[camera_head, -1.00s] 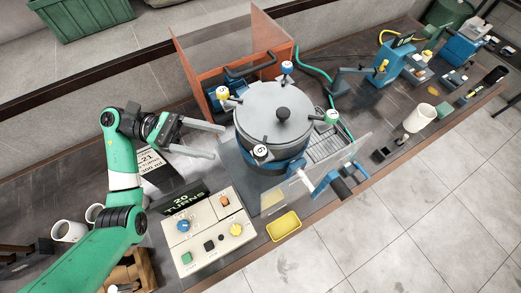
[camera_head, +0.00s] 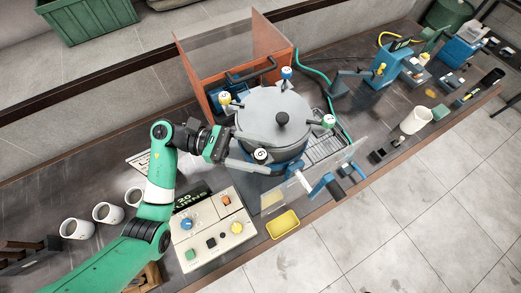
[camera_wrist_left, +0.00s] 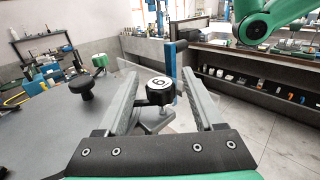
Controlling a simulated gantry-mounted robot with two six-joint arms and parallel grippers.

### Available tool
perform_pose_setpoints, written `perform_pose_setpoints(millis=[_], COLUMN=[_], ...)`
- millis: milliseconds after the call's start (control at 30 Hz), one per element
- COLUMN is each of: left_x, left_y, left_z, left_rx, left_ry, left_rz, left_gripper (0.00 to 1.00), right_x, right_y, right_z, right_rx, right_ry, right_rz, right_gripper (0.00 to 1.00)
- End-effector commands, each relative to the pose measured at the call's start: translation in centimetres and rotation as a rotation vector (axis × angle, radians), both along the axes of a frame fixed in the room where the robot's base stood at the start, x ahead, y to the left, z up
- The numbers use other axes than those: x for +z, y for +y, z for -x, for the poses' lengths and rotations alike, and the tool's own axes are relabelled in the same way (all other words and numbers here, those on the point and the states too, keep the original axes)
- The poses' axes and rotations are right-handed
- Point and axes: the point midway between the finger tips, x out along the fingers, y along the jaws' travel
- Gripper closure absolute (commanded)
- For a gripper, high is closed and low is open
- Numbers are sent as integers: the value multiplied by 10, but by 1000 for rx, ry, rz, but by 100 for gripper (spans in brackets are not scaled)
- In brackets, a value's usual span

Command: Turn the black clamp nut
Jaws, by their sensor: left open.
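The black clamp nut (camera_head: 261,155), with a white top marked like a 6 or 9, sits at the front left rim of the round grey lid (camera_head: 258,112) of the vessel. My left gripper (camera_head: 262,163) is open at this nut, its near finger passing just in front of it. In the left wrist view the nut (camera_wrist_left: 160,90) shows between the two spread finger pads (camera_wrist_left: 162,88), with gaps on both sides; I cannot tell whether the nut is fully between the tips. My right gripper is not in view.
Other clamp nuts stand round the lid: yellow (camera_head: 225,99), blue (camera_head: 286,72) and green (camera_head: 328,121). A control box (camera_head: 212,235), a yellow tray (camera_head: 283,224) and a clear panel (camera_head: 335,165) are close by. White mugs (camera_head: 76,229) stand at left.

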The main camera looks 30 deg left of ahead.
Motion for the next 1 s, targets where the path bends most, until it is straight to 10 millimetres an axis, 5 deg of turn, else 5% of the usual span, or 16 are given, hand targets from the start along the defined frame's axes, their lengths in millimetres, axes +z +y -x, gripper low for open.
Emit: perform_pose_setpoints(millis=[67,433,1000], left_x=[0,0,0], left_y=[0,0,0], left_z=[0,0,1], left_rx=[0,-1,100], left_ry=[0,0,1], left_rz=[0,0,-2], left_gripper=[31,98,100], right_x=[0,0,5], right_y=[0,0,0], right_z=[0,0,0], right_rx=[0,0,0], right_ry=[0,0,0], right_rz=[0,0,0], right_gripper=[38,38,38])
